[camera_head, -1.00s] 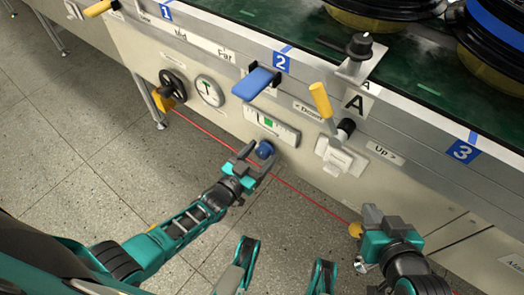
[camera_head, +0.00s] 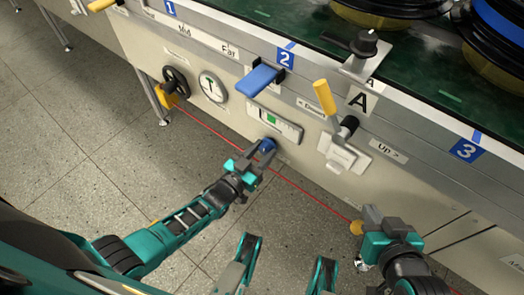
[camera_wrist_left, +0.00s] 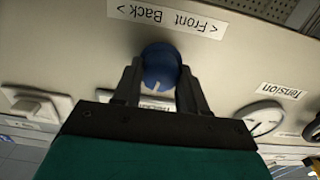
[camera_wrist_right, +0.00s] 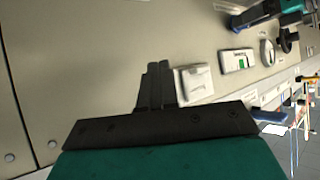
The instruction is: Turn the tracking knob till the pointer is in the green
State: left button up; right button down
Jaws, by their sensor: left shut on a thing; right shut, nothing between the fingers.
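The tracking knob (camera_head: 267,146) is a small round blue knob on the front panel, below a gauge. My left gripper (camera_head: 259,153) is shut around its sides. In the left wrist view the knob (camera_wrist_left: 160,66) sits between both fingers, with a white mark on its face towards the gripper; a label behind is partly covered. The tracking gauge (camera_head: 288,129) is a white strip window with a green patch near its middle; I cannot make out the pointer now. The gauge also shows in the right wrist view (camera_wrist_right: 232,62). My right gripper (camera_head: 368,213) is shut and empty, low before the panel.
A round tension dial (camera_head: 212,87), a black handwheel (camera_head: 176,80) and a blue lever (camera_head: 260,79) are left of and above the gauge. A yellow-handled lever (camera_head: 325,97) stands to the right. A red cord (camera_head: 300,188) runs low along the panel. The floor in front is clear.

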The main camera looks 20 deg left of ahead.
pick_arm(q)
jog(key=n, duration=0.4)
jog(key=n+b, duration=0.1)
jog(key=n, duration=0.3)
jog(key=shift+w, duration=0.1)
jog(key=n+b, duration=0.1)
jog(key=n, duration=0.3)
jog(key=shift+a+n, duration=0.1)
jog(key=shift+n, duration=0.3)
pick_arm(e)
jog(key=shift+w+a+f, duration=0.2)
jog(key=shift+a+f, duration=0.1)
jog(key=shift+f, duration=0.05)
pick_arm(q)
jog(key=o, duration=1.1)
jog(key=shift+f, duration=0.1)
jog(key=shift+c, duration=0.2)
pick_arm(e)
jog(key=shift+d, duration=0.1)
